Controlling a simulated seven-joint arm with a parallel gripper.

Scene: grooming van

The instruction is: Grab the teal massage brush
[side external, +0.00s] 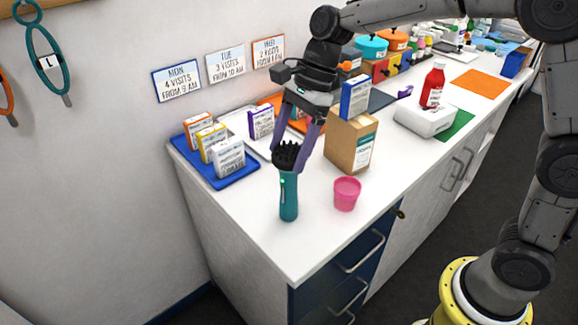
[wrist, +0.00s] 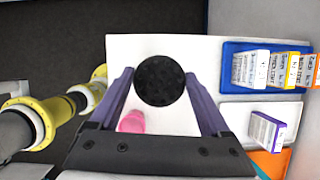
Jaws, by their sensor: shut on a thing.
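The teal massage brush (side external: 288,196) is upright, with its teal handle down and its black bristle head on top. The wrist view shows the round black head (wrist: 160,81) from above, between the purple fingers. My gripper (side external: 290,165) points down from above and is shut on the brush, one finger on each side near the head. The handle is hidden under the head in the wrist view. I cannot tell whether its base touches the white counter (side external: 245,215).
A pink cup (side external: 346,194) stands close to the right of the brush. A cardboard box (side external: 350,142) is behind it. A blue tray (side external: 240,180) with several small boxes lies to the left. The counter's front edge is near.

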